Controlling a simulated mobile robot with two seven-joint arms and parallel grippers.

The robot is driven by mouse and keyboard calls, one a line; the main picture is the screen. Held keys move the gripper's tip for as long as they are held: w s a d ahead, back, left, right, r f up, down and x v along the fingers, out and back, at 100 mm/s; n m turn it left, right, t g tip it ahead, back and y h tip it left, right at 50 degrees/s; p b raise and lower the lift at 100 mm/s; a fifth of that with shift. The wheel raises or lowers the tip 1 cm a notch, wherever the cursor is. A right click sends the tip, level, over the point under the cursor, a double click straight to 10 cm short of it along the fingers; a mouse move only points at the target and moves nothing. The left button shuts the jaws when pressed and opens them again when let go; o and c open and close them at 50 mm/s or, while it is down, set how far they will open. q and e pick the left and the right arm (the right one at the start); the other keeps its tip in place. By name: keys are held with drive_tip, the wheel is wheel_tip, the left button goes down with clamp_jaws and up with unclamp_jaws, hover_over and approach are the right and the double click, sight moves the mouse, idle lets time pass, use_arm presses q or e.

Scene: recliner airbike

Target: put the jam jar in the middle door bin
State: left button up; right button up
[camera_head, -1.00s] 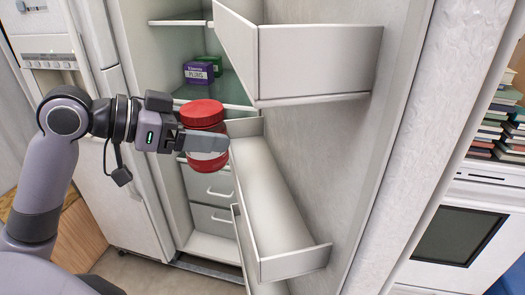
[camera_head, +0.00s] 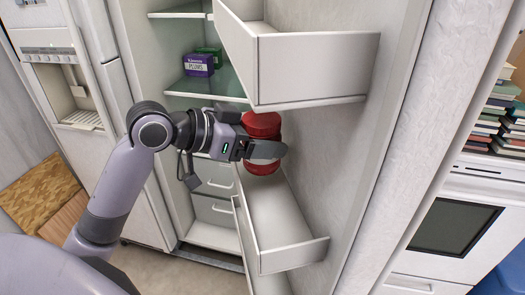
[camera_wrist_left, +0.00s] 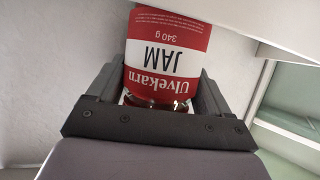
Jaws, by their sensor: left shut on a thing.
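The jam jar (camera_head: 262,125) has a red lid and a red lower part. My left gripper (camera_head: 268,149) is shut on it and covers its middle. In the left wrist view the jar (camera_wrist_left: 168,50) shows a red and white "JAM" label, upside down in the picture, between the two fingers (camera_wrist_left: 165,95). In the head view the jar is over the back end of the middle door bin (camera_head: 280,225), below the upper door bin (camera_head: 315,70). I cannot tell whether the jar touches the bin floor. My right gripper is not in view.
The upper door bin hangs close above the jar. Purple (camera_head: 198,65) and green (camera_head: 210,53) boxes stand on a fridge shelf (camera_head: 208,87). The front part of the middle bin is empty. Books (camera_head: 500,125) lie on the right.

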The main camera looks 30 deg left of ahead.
use_arm(q)
wheel_tip(320, 180, down, 3)
drive_tip(key=shift+r, duration=0.1)
drive_tip(key=shift+w+d, duration=0.1)
drive_tip(key=shift+d, duration=0.05)
drive_tip(key=shift+f, duration=0.2)
drive_tip(key=shift+f, duration=0.15)
drive_tip(key=o, duration=1.4)
drive_tip(key=b+v, duration=0.1)
drive_tip(key=v, duration=1.1)
